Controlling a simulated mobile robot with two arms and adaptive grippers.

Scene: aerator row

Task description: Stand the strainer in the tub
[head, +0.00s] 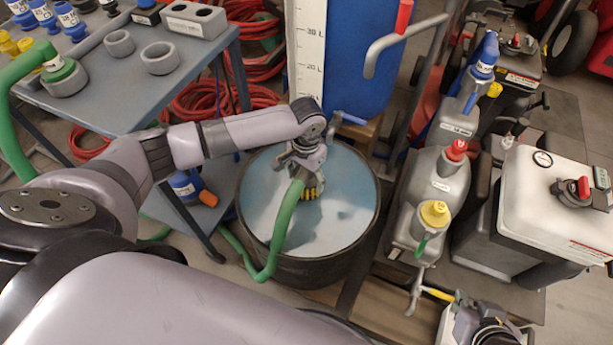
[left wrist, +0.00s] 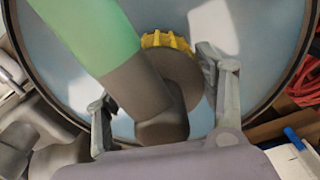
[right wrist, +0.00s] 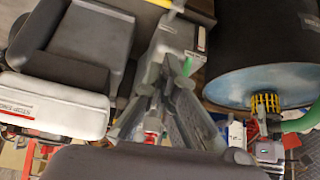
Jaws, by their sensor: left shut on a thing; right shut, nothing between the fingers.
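The strainer is a yellow ribbed basket (head: 312,192) with a grey body on the end of a green hose (head: 284,225). My left gripper (head: 304,158) is shut on it over the tub (head: 375,225), a dark round vessel of bluish water. In the left wrist view the strainer (left wrist: 168,42) lies between the fingers. In the right wrist view, which looks inverted, the strainer (right wrist: 265,103) is at or just above the water; I cannot tell whether it dips in. My right gripper (right wrist: 172,65) is shut and empty, right of the tub and apart from it.
A grey-blue table (head: 110,95) with rings and blue-capped bottles stands left. A white scale (head: 309,50) and a blue drum (head: 355,60) rise behind the tub. Grey jugs (head: 440,175) and a white-lidded tank (head: 545,215) crowd the right. Red hoses (head: 205,100) lie behind the table.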

